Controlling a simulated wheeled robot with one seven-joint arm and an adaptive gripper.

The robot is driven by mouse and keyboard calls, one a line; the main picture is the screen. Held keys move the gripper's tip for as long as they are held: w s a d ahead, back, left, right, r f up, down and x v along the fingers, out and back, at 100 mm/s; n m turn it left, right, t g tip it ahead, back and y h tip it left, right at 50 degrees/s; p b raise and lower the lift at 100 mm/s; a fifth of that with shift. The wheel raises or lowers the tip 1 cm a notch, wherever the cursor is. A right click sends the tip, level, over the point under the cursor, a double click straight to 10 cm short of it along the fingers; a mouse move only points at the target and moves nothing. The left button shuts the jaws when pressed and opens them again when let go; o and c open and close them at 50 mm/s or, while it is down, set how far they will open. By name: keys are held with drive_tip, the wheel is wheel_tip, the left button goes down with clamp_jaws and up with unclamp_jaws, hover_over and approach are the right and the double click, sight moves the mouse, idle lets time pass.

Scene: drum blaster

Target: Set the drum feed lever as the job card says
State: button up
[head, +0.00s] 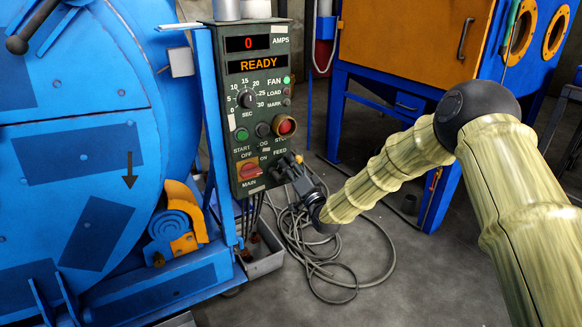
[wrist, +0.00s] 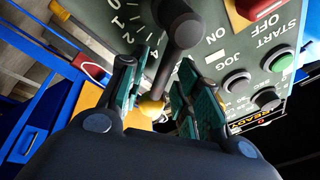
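The drum feed lever (wrist: 158,80) shows in the wrist view as a dark rod on a thick black hub, with a yellow knob at its end. A dial with the numbers 0, 1 and 2 lies behind it. My gripper (wrist: 167,62) has its two green-padded fingers on either side of the lever, with narrow gaps visible; I see no clear contact. In the head view my gripper (head: 290,167) is at the lower right of the green control panel (head: 236,142), by the FEED label, and hides most of the lever. No job card is readable in either view.
The panel carries a red stop button (head: 285,126), a green START button (head: 242,134), a timer knob (head: 248,98) and a red MAIN switch (head: 249,171). Its display reads READY. The blue drum machine (head: 80,150) stands left, an orange-and-blue cabinet (head: 400,40) behind. Cables (head: 325,262) lie on the floor.

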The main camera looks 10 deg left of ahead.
drive_tip(key=v, duration=1.2)
drive_tip(key=s+d+f+g+h, duration=0.2)
drive_tip(key=s+d+f, duration=0.25)
drive_tip(key=f, duration=0.45)
drive_tip(key=s+d+f+n+g+h, duration=0.1)
drive_tip(key=s+d+f+g+h, duration=0.2)
drive_tip(key=s+f, duration=0.45)
drive_tip(key=s+d+f+g+h, duration=0.15)
drive_tip(key=s+d+f, duration=0.3)
drive_tip(key=f, duration=0.55)
drive_tip(key=s+d+f+g+h, duration=0.2)
drive_tip(key=s+d+f, duration=0.25)
drive_tip(key=s, duration=0.25)
drive_tip(key=s+d+f+g+h, duration=0.2)
drive_tip(key=s+d+f, duration=0.2)
drive_tip(key=s+d, duration=0.2)
drive_tip(key=s+d+f+n+g+h, duration=0.1)
drive_tip(key=s+d+g+h, duration=0.3)
drive_tip(key=s, duration=0.7)
drive_tip(key=s+d+f+n+g+y, duration=0.1)
drive_tip(key=s+d+g, duration=0.1)
drive_tip(key=s+d, duration=0.7)
wheel_tip(320, 180, up, 36)
drive_tip(key=s+a+p, duration=0.2)
drive_tip(key=p, duration=3.4)
drive_tip(key=shift+a, duration=0.15)
